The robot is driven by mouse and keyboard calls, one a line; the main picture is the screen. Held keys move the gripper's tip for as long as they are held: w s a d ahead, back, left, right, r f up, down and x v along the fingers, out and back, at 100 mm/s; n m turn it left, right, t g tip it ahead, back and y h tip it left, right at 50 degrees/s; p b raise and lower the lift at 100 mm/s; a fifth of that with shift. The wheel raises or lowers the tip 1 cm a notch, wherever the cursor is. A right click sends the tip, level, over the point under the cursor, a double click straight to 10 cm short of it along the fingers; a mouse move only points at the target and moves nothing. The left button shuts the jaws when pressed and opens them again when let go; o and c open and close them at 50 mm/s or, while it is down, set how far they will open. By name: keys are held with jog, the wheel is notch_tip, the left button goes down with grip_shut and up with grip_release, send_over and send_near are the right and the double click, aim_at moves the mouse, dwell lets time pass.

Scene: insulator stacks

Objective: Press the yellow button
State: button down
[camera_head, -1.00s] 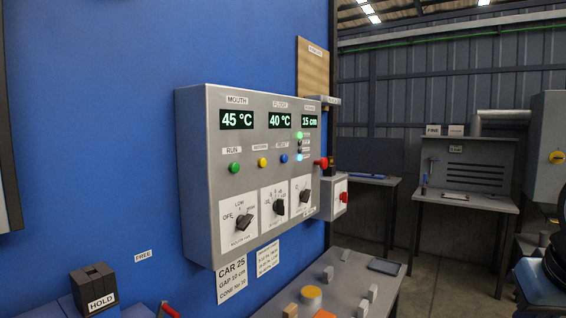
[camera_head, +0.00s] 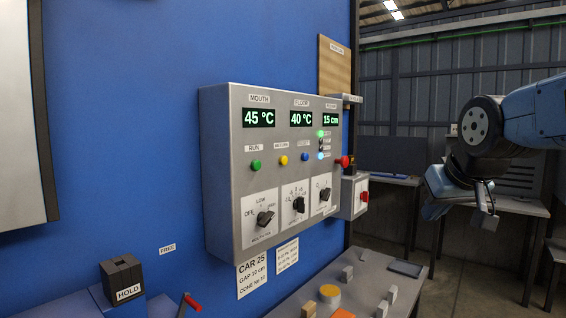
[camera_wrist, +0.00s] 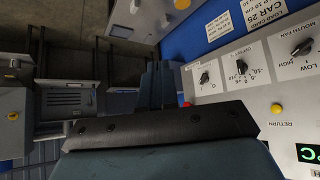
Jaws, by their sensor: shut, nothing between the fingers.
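The yellow button (camera_head: 284,160) is on the front of the grey control box (camera_head: 222,170), between the green button (camera_head: 256,165) and the blue button (camera_head: 305,157). In the wrist view the yellow button (camera_wrist: 277,109) is at the right, beside a label that seems to read RETURN. My gripper (camera_head: 490,220) is to the right of the box in the head view, well apart from it. Its fingers (camera_wrist: 160,82) show dark in the middle of the wrist view, shut and empty.
A red knob (camera_head: 342,162) juts from the box's right side, above a small box with a red switch (camera_head: 364,197). Rotary knobs (camera_head: 265,218) sit below the buttons. A bench (camera_head: 375,270) with small blocks stands below. Open space lies between box and gripper.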

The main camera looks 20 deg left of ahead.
aim_at(284, 161)
jog(key=w+a+r+n+y, duration=0.1)
jog(key=w+a+r+y, duration=0.1)
jog(key=a, duration=0.8)
jog(key=w+a+r+n+y, duration=0.1)
jog(key=w+a+r, duration=0.3)
jog(key=a, duration=0.7)
jog(key=shift+w+r+n+t+y, duration=0.2)
jog(key=shift+w+n+t+y, duration=0.15)
jog(key=shift+w+n, duration=0.55)
jog(key=shift+a, duration=0.1)
jog(key=w+a, duration=0.3)
jog(key=a, duration=0.5)
jog(key=shift+w, duration=0.25)
jog(key=shift+a, duration=0.15)
jog(key=shift+a, duration=0.25)
